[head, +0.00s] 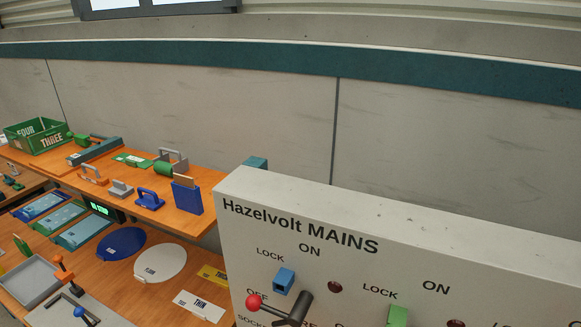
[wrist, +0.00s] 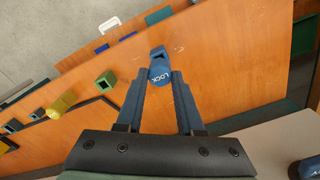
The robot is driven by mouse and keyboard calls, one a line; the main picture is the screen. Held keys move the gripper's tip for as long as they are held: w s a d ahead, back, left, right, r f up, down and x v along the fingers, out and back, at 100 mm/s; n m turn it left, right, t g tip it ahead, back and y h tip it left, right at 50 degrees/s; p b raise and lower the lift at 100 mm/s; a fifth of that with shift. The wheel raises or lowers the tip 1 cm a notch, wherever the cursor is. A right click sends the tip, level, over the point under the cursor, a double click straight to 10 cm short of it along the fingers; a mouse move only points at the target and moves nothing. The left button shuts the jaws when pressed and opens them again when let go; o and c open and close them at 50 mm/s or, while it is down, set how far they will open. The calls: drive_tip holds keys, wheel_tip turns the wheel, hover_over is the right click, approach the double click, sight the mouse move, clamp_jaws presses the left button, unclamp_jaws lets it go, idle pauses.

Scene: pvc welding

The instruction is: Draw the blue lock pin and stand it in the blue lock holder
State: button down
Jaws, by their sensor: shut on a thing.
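In the wrist view my gripper (wrist: 161,79) is shut on the blue lock pin (wrist: 159,71), whose rounded blue head with the word LOCK shows between the fingertips. Just beyond the pin is a small blue block with a dark opening, which looks like the blue lock holder (wrist: 158,52). It overlaps the pin in the picture, and I cannot tell whether they touch. The pin's lower part is hidden. In the head view my gripper is not seen. The blue lock socket (head: 284,280) is on the grey mains panel (head: 345,215), by the word LOCK.
A green holder (wrist: 106,79) and a yellow piece (wrist: 61,105) lie left of the pin on the orange wooden surface (wrist: 225,60). A red-knobbed lever (head: 254,301) sticks out of the panel. The left bench carries tools, plates and a green crate (head: 37,134).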

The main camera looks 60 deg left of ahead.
drive_tip(key=shift+f+b, duration=1.4)
drive_tip(key=shift+f, duration=0.35)
drive_tip(key=shift+c, duration=2.3)
unclamp_jaws()
drive_tip(key=shift+r, duration=0.2)
wheel_tip(320, 180, up, 13)
drive_tip(key=shift+f+b, duration=0.15)
drive_tip(key=shift+b, duration=0.15)
drive_tip(key=shift+s, duration=0.1)
